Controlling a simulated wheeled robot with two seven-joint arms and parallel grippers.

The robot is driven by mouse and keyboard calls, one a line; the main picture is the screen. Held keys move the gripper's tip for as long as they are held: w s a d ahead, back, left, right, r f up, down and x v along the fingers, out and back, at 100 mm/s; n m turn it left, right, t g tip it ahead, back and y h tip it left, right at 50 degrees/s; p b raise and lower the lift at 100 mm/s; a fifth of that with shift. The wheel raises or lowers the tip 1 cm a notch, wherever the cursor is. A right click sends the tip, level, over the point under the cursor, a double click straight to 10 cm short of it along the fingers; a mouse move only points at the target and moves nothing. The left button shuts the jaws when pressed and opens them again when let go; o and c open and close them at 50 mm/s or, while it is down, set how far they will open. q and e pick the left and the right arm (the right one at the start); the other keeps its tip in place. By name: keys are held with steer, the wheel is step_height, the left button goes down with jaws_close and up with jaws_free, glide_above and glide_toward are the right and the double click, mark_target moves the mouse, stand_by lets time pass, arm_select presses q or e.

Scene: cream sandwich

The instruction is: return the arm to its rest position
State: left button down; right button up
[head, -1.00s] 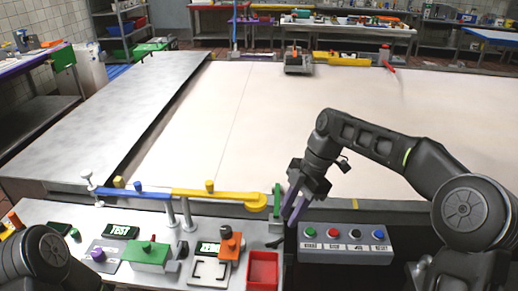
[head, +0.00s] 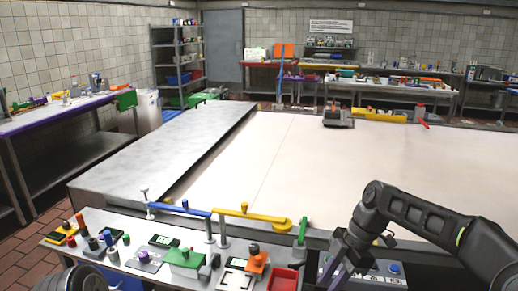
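My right arm (head: 425,215) comes in from the right, bent at the elbow, with its forearm pointing down. My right gripper (head: 338,268) has purple fingers that point down near the left end of the button panel. Its fingers look apart, with nothing seen between them. Only a rounded dark link of my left arm (head: 82,280) shows at the bottom left; the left gripper is out of the picture.
A red bin (head: 285,279) and a green post (head: 302,231) stand just left of my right gripper. The button panel (head: 372,271) is partly hidden behind my arm. The large pale surface (head: 290,170) beyond is mostly clear.

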steer(key=s+a+f+m, duration=0.2)
steer(key=f+m, duration=0.1)
steer(key=f, duration=0.4)
steer(key=s+a+f+m+y, duration=0.1)
steer(key=a+f+m, duration=0.15)
steer(key=f, duration=0.55)
steer(key=s+a+f+m, duration=0.1)
steer(key=s+f+m, duration=0.1)
steer(key=f+m, duration=0.35)
steer(key=s+a+f+m+t+h, duration=0.1)
steer(key=s+f+m, duration=0.6)
steer(key=s, duration=0.4)
steer(key=s+f+m, duration=0.6)
steer(key=s+f, duration=0.3)
steer(key=s, duration=0.3)
steer(key=shift+n+t, duration=0.4)
steer(key=shift+n, duration=0.4)
steer(key=w+a, duration=0.1)
steer(key=w+a+r, duration=0.1)
steer(key=w+a, duration=0.1)
steer(key=shift+r, duration=0.35)
